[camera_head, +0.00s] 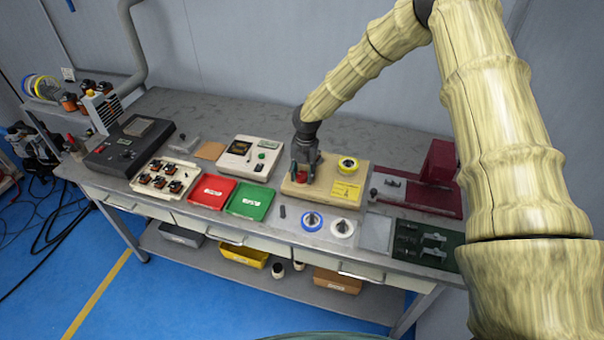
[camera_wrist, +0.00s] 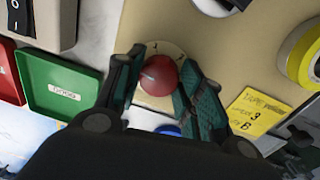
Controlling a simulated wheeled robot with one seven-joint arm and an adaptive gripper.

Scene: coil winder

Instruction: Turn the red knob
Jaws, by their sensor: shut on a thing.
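The red knob (camera_wrist: 158,75) sits on a round pale dial plate (camera_wrist: 150,101) on a beige box (camera_head: 296,189). The knob bears a light pointer mark near its left side in the wrist view. In the head view the knob (camera_head: 301,177) is partly hidden by my gripper. My gripper (camera_wrist: 157,82) points down over the box, with one finger on each side of the knob, and is shut on it. In the head view my gripper (camera_head: 303,176) stands over the left part of the box.
A yellow tape roll (camera_head: 348,165) and a yellow label (camera_head: 346,191) are on the box's right part. A white instrument (camera_head: 251,152), a green tray (camera_head: 250,201) and a red tray (camera_head: 212,191) lie to the left. A dark red machine (camera_head: 438,163) stands at right.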

